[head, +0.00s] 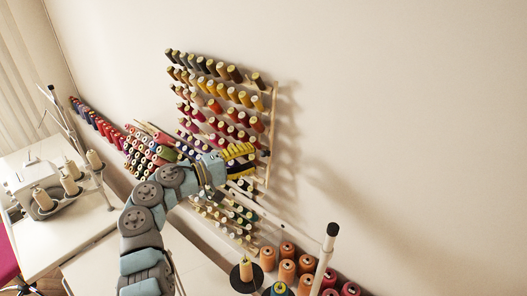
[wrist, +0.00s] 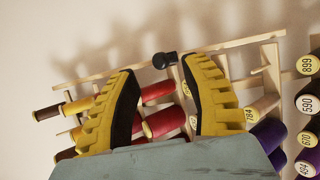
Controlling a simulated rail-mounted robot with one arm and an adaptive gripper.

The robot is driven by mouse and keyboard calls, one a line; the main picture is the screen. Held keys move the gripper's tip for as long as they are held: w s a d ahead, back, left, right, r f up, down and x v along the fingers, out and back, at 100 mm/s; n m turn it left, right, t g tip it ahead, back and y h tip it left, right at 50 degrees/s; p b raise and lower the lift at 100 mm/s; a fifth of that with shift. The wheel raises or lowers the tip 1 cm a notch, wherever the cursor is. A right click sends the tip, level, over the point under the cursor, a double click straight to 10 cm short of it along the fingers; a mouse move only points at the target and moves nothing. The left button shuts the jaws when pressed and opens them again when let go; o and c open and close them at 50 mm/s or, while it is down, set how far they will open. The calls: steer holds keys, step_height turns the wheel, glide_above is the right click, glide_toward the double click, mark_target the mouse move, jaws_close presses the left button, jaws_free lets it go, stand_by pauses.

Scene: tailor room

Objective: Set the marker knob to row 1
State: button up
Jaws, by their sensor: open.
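A small black knob (wrist: 165,60), which looks like the marker knob, sits at the edge of the wooden thread rack in the wrist view. In the head view a dark spot (head: 265,153) at the rack's right edge, just past my fingertips, looks like the same knob. My gripper (head: 252,159) is open, its yellow fingers reaching toward that right edge. In the wrist view the fingers (wrist: 161,68) stand apart on either side of the knob's line, and the knob appears ahead of them. No row labels are readable.
The thread rack (head: 273,105) on the wall carries several rows of colored spools close around my gripper. Orange spools (head: 287,271) and a white pole (head: 322,262) stand at the lower right. A sewing machine (head: 35,188) is on the left. The wall right of the rack is clear.

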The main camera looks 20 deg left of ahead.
mark_target(264, 154)
steer(key=shift+x, duration=2.3)
jaws_close()
